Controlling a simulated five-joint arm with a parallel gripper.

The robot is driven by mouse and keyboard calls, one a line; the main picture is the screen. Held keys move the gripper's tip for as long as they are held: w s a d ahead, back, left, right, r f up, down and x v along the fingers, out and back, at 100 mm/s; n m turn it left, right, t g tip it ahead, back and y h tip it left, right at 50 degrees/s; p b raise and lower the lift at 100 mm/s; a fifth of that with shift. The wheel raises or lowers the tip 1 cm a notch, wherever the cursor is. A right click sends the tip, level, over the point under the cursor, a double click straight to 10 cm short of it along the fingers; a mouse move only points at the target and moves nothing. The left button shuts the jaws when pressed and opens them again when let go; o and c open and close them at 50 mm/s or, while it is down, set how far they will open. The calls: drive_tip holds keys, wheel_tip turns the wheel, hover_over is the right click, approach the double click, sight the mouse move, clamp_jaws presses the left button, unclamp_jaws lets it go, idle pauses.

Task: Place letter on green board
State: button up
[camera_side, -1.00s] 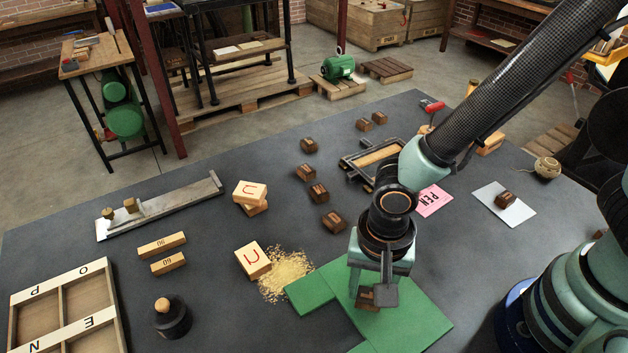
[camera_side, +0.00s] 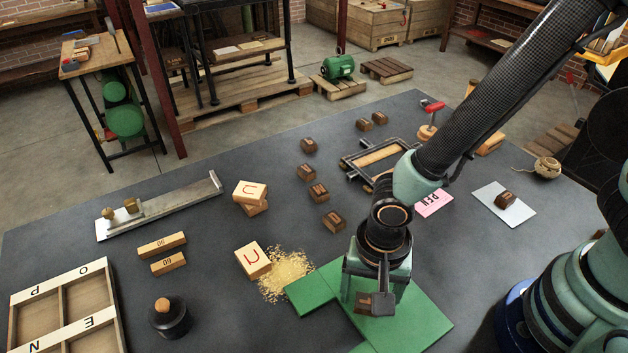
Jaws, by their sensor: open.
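The green board (camera_side: 418,312) lies on the dark table at the lower middle, made of flat green pieces. A dark brown wooden letter block (camera_side: 362,303) is at the board, between or just beside my gripper's fingers and partly hidden by them. My gripper (camera_side: 370,298) is open, pointing down low over the board. The letter face cannot be read, and I cannot tell whether a finger touches the block. Other dark letter blocks stand behind, the nearest one (camera_side: 334,222) beyond the board's far edge.
A pale block with a red letter (camera_side: 253,260) lies beside sawdust (camera_side: 286,272) left of the board. A black knobbed weight (camera_side: 170,317) and a lettered tray (camera_side: 62,307) are further left. A pink PEN card (camera_side: 433,203) and metal frame (camera_side: 362,158) lie behind.

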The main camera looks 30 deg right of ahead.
sight(368, 299)
wheel_tip(368, 299, up, 12)
drive_tip(key=w+d+r+n+t, duration=0.2)
drive_tip(key=d+r+n, duration=0.1)
drive_tip(key=d, duration=0.4)
drive_tip(key=w+d+r+n+t, duration=0.1)
drive_tip(key=w+d+r+n, duration=0.2)
drive_tip(key=d, duration=0.4)
drive_tip(key=w+d+r+n+t, duration=0.2)
drive_tip(key=d+r+n, duration=0.1)
drive_tip(key=d+r, duration=0.2)
drive_tip(key=d, duration=0.2)
drive_tip(key=shift+w+d+t, duration=0.25)
drive_tip(key=shift+d+t, duration=0.05)
